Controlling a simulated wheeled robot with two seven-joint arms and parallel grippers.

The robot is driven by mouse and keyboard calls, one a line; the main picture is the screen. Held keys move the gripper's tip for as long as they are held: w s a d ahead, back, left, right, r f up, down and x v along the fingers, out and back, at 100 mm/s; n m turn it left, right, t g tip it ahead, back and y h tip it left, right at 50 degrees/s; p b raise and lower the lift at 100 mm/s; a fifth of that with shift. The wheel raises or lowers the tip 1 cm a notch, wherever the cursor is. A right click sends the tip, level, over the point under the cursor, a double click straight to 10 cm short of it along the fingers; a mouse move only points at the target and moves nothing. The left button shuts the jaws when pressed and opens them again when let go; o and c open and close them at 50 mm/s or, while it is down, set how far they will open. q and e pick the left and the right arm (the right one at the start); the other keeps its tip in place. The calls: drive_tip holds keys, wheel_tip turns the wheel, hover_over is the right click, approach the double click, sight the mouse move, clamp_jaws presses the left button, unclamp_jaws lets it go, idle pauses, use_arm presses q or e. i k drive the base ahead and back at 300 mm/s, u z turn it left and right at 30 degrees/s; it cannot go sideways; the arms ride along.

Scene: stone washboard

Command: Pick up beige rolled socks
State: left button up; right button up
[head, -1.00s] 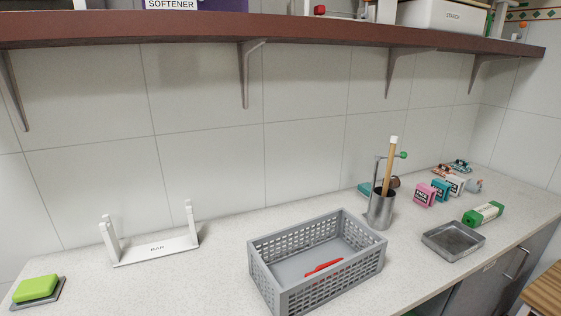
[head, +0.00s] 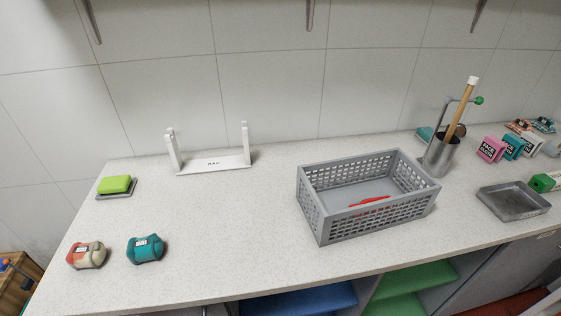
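A rolled bundle in beige with a red-orange end and a small label (head: 90,256), which looks like the beige rolled socks, lies on the counter at the front left. A teal rolled bundle (head: 146,249) with a small label lies just right of it, with a narrow gap between them. Both rest on the bare counter top. Neither of my grippers shows in the head view, so I cannot see how they stand relative to the socks.
A green soap block (head: 115,184) on a dark tray sits behind the bundles. A white rack (head: 213,164), a grey basket (head: 325,228) with a red item, a metal cup (head: 439,158) and a metal tray (head: 514,201) stand farther right. The counter (head: 225,235) between bundles and basket is clear.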

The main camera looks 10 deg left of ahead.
sight(79, 255)
drive_tip(key=u, duration=0.95)
drive_tip(key=k, duration=0.75)
drive_tip(key=z, duration=0.3)
drive_tip(key=i, duration=0.5)
